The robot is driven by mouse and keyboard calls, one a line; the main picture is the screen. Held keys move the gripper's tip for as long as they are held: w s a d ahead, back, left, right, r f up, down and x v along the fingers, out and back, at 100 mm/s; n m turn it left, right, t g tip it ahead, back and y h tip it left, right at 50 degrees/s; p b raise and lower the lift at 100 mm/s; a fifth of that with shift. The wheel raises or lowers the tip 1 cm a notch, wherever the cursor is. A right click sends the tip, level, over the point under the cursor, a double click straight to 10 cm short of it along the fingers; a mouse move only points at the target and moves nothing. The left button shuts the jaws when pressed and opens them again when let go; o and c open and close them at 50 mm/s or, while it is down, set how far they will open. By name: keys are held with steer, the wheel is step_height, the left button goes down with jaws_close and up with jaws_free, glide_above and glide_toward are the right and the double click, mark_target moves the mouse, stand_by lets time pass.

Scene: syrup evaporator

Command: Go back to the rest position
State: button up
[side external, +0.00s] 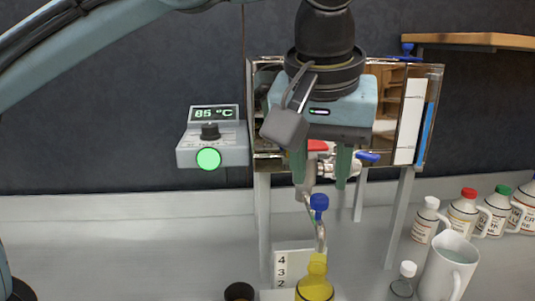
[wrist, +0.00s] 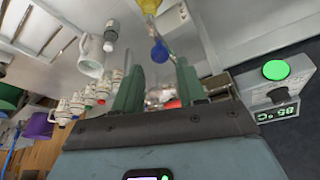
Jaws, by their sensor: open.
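My gripper (side external: 323,168) hangs in front of the metal evaporator (side external: 428,115), its green fingers pointing down. The fingers are apart with nothing between them; they also show spread in the wrist view (wrist: 158,88). Behind and below them is a tap with red and blue handles and a spout with a blue knob (side external: 319,203). The blue knob also shows in the wrist view (wrist: 160,52). A bottle of yellow liquid (side external: 315,285) stands below the spout, apart from my gripper. Its lower part is cut off by the frame.
A control box (side external: 212,147) reads 85 °C with a lit green button. A white mug (side external: 448,268), a small white-capped bottle (side external: 403,282) and several labelled jugs (side external: 463,212) stand at right. A numbered card (side external: 281,268) is beside the yellow bottle.

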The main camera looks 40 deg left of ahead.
steer(key=s+a+f+m+t, duration=0.1)
steer(key=s+a+f+m, duration=0.1)
steer(key=a+f, duration=0.8)
steer(key=s+a+f+m+t+h, duration=0.1)
steer(key=s+a+f+m+t, duration=0.1)
steer(key=a+f, duration=0.8)
steer(key=a, duration=0.4)
steer(key=shift+s+a+f, duration=0.2)
steer(key=shift+a, duration=0.2)
